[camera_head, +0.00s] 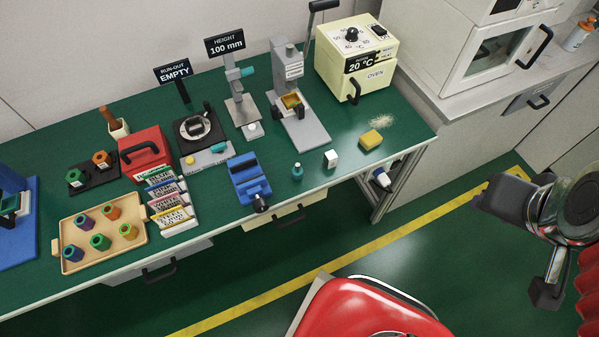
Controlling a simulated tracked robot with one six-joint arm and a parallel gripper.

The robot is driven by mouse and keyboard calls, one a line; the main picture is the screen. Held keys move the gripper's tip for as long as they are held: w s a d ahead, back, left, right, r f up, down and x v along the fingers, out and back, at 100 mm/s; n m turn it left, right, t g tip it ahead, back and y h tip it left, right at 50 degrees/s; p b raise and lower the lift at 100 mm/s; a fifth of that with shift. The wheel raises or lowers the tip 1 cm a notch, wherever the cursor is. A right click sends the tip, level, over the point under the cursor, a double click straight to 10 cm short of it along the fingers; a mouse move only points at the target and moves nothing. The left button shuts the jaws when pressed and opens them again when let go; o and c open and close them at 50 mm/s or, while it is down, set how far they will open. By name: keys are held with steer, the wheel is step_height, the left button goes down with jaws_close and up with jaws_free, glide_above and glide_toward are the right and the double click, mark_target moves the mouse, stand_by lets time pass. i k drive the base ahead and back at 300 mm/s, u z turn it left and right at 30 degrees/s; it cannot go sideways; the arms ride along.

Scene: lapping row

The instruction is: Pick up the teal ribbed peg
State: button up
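A small teal peg (297,172) stands upright near the front edge of the green bench, between the blue vise and a white cube. Its ribs are too small to make out clearly. My gripper (521,244) is at the far right, over the floor in front of the bench and well away from the peg. Its two dark fingers look spread apart, with nothing between them.
A blue vise (247,179), white cube (331,158) and yellow sponge (371,139) flank the peg. A grey press (302,128) stands behind it. A wooden tray (73,262) holding several ringed pieces sits at left. Bare bench lies around the peg.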

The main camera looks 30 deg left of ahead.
mark_target(298, 171)
steer(key=z, duration=0.05)
steer(key=k, duration=1.15)
steer(key=u, duration=1.7)
steer(key=i, duration=1)
steer(key=u, duration=0.1)
